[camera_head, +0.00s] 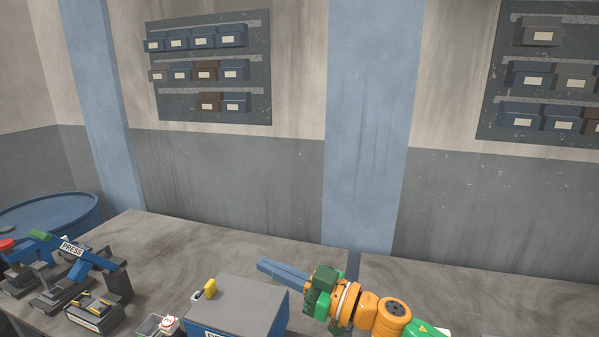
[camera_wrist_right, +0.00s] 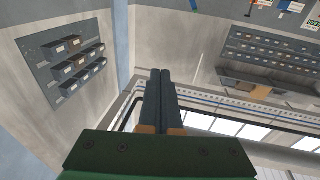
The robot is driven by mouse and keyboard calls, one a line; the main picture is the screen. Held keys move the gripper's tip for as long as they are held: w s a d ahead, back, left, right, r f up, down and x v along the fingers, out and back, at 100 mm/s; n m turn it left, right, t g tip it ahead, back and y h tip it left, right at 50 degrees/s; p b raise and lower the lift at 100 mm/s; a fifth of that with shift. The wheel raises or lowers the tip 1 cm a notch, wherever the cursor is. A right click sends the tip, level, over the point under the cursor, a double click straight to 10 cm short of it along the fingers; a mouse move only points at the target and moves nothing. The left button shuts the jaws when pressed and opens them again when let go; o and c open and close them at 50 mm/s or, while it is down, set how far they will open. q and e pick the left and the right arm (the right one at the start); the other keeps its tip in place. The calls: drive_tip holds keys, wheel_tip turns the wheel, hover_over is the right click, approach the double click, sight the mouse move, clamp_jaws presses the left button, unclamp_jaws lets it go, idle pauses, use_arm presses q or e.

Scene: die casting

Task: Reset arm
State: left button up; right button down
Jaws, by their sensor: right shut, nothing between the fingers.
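My right gripper (camera_head: 262,267) is in the lower middle of the head view, on an orange and green arm. Its long blue-grey fingers lie together, shut and empty, and point left just above and beyond the grey-topped box. In the right wrist view the fingers (camera_wrist_right: 159,72) stand side by side, closed, with the wall and ceiling area behind them. My left gripper is in neither view.
A blue box with a grey top (camera_head: 240,305) stands on the table (camera_head: 200,250), with a small yellow part (camera_head: 210,287) at its edge. A blue press (camera_head: 95,258) stands at left, a blue drum (camera_head: 50,212) behind it. Bin racks (camera_head: 212,70) hang on the wall.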

drive_tip(key=s+d+f+m+t+h, duration=0.2)
drive_tip(key=s+d+f+m+h, duration=0.1)
drive_tip(key=d+f+m+h, duration=0.35)
drive_tip(key=s+d+f+m+t+h, duration=0.25)
drive_tip(key=d+f+m+h, duration=0.2)
drive_tip(key=f+h, duration=0.4)
drive_tip(key=s+d+f+g+h, duration=0.1)
drive_tip(key=s+d+f+g, duration=0.3)
drive_tip(key=s, duration=0.4)
drive_tip(key=s+d+f+g, duration=0.3)
drive_tip(key=s+f, duration=0.2)
drive_tip(key=s, duration=0.2)
drive_tip(key=s+d+f+g+h, duration=0.1)
drive_tip(key=s+d+f+g, duration=0.3)
drive_tip(key=s, duration=0.4)
wheel_tip(320, 180, down, 20)
drive_tip(key=s+b, duration=0.1)
drive_tip(key=s, duration=0.2)
drive_tip(key=s+d+f+g, duration=0.1)
drive_tip(key=s+d+f, duration=0.1)
drive_tip(key=s+f, duration=0.6)
drive_tip(key=s, duration=0.2)
drive_tip(key=shift+s+f+n+b, duration=0.3)
drive_tip(key=shift+s, duration=0.1)
